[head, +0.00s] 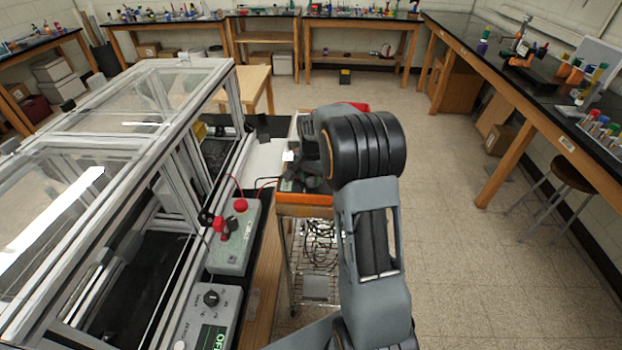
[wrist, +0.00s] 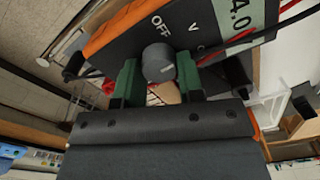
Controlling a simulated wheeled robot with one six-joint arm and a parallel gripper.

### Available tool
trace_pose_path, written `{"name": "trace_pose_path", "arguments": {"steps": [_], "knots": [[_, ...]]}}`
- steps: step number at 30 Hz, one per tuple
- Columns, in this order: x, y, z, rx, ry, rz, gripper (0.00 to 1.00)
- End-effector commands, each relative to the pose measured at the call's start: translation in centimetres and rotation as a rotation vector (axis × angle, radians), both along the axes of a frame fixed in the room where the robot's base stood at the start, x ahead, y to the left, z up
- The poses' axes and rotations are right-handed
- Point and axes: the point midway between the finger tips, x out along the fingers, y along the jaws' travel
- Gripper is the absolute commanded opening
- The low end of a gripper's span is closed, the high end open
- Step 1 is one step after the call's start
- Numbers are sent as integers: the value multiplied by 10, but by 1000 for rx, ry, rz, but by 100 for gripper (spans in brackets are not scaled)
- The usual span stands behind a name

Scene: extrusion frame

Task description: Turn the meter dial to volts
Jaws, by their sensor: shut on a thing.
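The meter (wrist: 205,22) fills the top of the wrist view. It has a dark face, an orange edge, the printed marks OFF and V, and a lit display (wrist: 240,15) showing 4.0 in the visible part. Its round grey dial (wrist: 157,60) sits below these marks. My gripper (wrist: 157,78) has its green fingers on both sides of the dial, shut on it. Which mark the dial points to is hard to tell. In the head view the orange-edged meter (head: 305,199) is mostly hidden behind my arm.
Red and black leads (wrist: 270,30) run from the meter. In the head view, a grey box with red knobs (head: 232,258) and a unit with a black knob (head: 211,297) stand left, beside the framed clear enclosure (head: 130,95).

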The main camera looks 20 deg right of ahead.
Motion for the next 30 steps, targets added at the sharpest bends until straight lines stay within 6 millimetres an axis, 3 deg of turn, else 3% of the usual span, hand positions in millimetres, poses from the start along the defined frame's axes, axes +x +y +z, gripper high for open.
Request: {"name": "trace_pose_path", "arguments": {"steps": [22,23,30], "knots": [[0,0,1,0,-1,-75,11],[0,0,1,0,-1,-74,37],[0,0,0,0,-1,-74,60]]}}
